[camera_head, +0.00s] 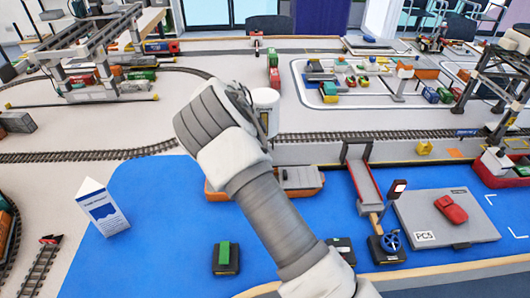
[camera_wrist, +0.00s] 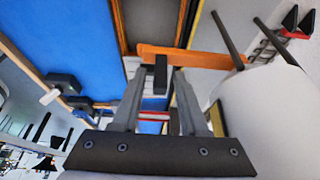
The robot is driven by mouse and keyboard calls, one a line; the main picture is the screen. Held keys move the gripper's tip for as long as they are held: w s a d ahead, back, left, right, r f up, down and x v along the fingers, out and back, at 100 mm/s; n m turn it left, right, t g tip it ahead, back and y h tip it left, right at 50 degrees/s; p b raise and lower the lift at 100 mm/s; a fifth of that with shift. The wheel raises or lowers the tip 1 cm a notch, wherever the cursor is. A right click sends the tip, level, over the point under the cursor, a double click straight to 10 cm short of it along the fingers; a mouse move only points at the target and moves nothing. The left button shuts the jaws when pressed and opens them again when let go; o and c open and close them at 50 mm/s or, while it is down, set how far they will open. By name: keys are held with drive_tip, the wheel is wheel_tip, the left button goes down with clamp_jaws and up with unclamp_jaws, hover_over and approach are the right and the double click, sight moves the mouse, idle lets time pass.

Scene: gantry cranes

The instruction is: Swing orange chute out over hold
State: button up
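The orange chute (camera_wrist: 195,56) is a flat orange bar in the wrist view, running left to right just beyond my fingers. A dark upright peg (camera_wrist: 160,74) stands at its left end. My gripper (camera_wrist: 159,85) is open, with one finger on each side of the peg and gaps visible between. In the wrist view, the hold (camera_wrist: 150,22) is a dark, brown-rimmed opening above the chute's left end. In the head view, my arm hides my gripper and the chute; part of the ship's orange hull (camera_head: 213,192) shows beside the arm.
A white cylinder (camera_wrist: 268,115) stands close on the right of my fingers; a white cylinder also shows behind my arm in the head view (camera_head: 265,97). Track (camera_head: 90,155) runs behind the blue water (camera_head: 165,190). A red-sided ramp (camera_head: 364,182) stands right of the ship.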

drive_tip(key=shift+o, duration=0.2)
drive_tip(key=shift+r, duration=0.1)
drive_tip(key=p+v, duration=0.1)
drive_tip(key=v, duration=1.6)
drive_tip(key=shift+r, duration=0.1)
drive_tip(key=s+d+r+n+t+y, duration=0.1)
drive_tip(key=s+d+r+n+y, duration=0.5)
drive_tip(key=s+d+r, duration=0.7)
drive_tip(key=s+d+f+n+t, duration=0.1)
drive_tip(key=s+d+n+t, duration=0.1)
drive_tip(key=s+n, duration=0.4)
drive_tip(key=s+d+f+n+t+h, duration=0.1)
drive_tip(key=s+n, duration=0.5)
drive_tip(key=s, duration=1)
drive_tip(key=shift+d+f+t+h, duration=0.3)
drive_tip(key=shift+d+t, duration=0.4)
drive_tip(key=shift+t, duration=0.1)
drive_tip(key=shift+s+a, duration=0.1)
